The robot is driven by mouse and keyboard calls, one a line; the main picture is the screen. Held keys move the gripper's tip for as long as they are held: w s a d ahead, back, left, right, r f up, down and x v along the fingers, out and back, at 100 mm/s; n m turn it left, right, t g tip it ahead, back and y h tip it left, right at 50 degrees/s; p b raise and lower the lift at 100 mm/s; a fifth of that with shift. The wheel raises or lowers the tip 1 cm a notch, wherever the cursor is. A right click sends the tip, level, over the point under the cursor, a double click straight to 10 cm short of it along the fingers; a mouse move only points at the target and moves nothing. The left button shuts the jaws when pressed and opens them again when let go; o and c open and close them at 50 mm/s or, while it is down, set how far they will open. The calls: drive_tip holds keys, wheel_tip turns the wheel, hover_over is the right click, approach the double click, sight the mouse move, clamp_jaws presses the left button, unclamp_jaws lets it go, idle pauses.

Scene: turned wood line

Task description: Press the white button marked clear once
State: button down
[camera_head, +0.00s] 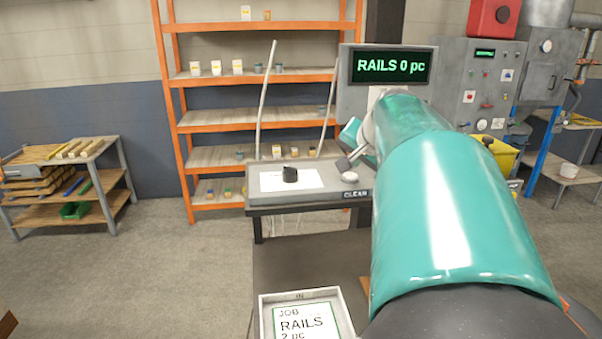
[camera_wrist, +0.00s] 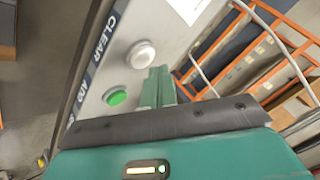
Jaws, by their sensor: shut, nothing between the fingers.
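The white button (camera_head: 350,177) is a round cap on the light grey panel, just above the label CLEAR (camera_head: 356,193). In the wrist view the white button (camera_wrist: 141,54) shows whole, beside the CLEAR lettering (camera_wrist: 104,38). My gripper (camera_wrist: 159,72) is shut and empty, its fingertips close to the white button and just to its right in the picture. I cannot tell the height of the tips above the panel. A green button (camera_wrist: 117,97) sits below the white one in the wrist view; my arm hides it in the head view. The display (camera_head: 391,66) reads RAILS 0 pc.
A black object (camera_head: 290,174) stands on a white sheet (camera_head: 274,183) left of the button. A tray (camera_head: 346,319) with a card reading JOB RAILS 2 pc lies in front. Orange shelving (camera_head: 180,131) stands behind.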

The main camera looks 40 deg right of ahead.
sight(352, 177)
drive_tip(key=shift+r, duration=0.15)
drive_tip(key=shift+r, duration=2.35)
